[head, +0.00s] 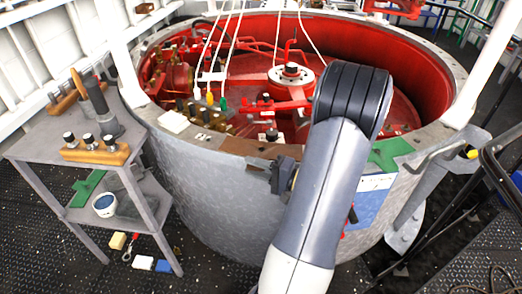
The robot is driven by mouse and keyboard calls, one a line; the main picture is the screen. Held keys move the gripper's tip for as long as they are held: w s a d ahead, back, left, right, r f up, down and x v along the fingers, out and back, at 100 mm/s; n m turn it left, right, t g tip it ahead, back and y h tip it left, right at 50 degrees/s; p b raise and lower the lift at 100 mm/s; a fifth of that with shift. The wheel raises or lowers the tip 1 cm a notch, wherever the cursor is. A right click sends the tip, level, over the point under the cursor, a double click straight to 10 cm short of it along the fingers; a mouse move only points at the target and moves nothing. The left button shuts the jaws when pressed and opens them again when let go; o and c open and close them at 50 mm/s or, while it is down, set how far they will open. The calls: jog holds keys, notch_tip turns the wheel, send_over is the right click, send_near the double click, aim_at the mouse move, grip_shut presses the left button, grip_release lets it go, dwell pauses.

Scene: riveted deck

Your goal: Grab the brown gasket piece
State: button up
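A flat brown piece (258,148), which looks like the gasket piece, lies on the front rim of the big round grey tank. My arm crosses in front of the rim just right of it and may hide part of its right end. A dark grey part (282,175), probably my gripper, shows at the left edge of my arm, just below the brown piece. Its fingertips cannot be made out, and I cannot tell whether it touches the piece.
The tank (210,190) has a red interior with valves and hanging white lines. A green flat piece (390,152) lies on the rim right of my arm. A grey table (45,140) with tools stands left; small blocks lie on the floor below it. Black rails stand at right.

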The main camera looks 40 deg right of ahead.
grip_shut()
dwell(0.4)
